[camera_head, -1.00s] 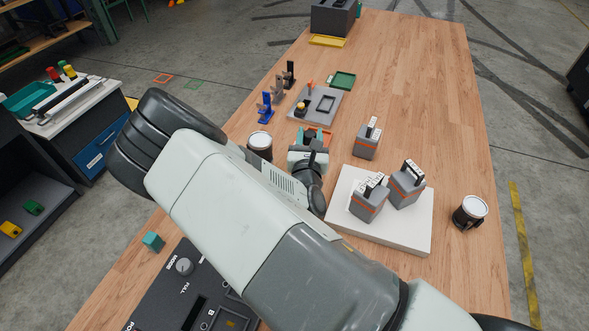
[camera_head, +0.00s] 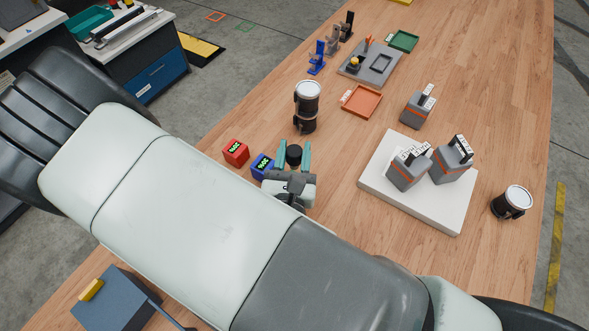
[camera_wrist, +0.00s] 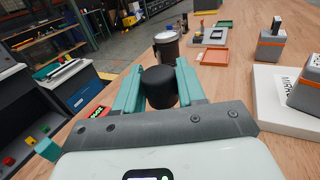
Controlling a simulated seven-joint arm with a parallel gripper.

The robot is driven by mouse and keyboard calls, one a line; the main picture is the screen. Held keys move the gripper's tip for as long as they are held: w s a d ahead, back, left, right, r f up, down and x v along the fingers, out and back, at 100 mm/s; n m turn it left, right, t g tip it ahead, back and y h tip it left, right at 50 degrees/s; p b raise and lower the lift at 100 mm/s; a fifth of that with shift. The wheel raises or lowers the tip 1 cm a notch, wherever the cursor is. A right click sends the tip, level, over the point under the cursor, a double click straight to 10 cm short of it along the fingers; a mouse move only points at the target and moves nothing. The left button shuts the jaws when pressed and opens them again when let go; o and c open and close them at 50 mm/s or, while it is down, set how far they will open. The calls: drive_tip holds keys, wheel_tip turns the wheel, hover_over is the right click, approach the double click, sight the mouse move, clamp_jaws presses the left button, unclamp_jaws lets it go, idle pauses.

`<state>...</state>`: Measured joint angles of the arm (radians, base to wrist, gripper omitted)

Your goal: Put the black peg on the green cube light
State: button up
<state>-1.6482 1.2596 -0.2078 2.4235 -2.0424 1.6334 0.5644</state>
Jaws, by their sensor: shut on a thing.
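My gripper (camera_head: 293,154) is shut on the black peg (camera_head: 293,155), a short dark cylinder between two teal fingers. The wrist view also shows the peg (camera_wrist: 159,86) in the jaws, above the table. A red cube (camera_head: 235,152) and a blue cube (camera_head: 262,165), each with lit characters on a dark face, stand just left of the gripper. Part of the red cube (camera_wrist: 100,113) shows in the wrist view. I cannot make out a green cube light; my arm and gripper hide part of the table. A plain teal cube (camera_wrist: 47,148) is at lower left in the wrist view.
A black canister with a white lid (camera_head: 306,105) stands behind the gripper. An orange tray (camera_head: 361,101) lies beyond it. Grey boxes with orange bands (camera_head: 408,171) stand on a white slab (camera_head: 376,187) to the right. A blue-grey box (camera_head: 113,303) is at lower left.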

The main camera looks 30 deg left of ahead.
sight(294, 169)
drive_tip(key=shift+f, duration=2.9)
drive_tip(key=shift+f, duration=0.15)
drive_tip(key=o, duration=1.1)
drive_tip(key=shift+c, duration=0.2)
drive_tip(key=shift+s, duration=0.15)
drive_tip(key=v, duration=0.5)
wheel_tip(294, 169, up, 7)
drive_tip(key=shift+r, duration=0.2)
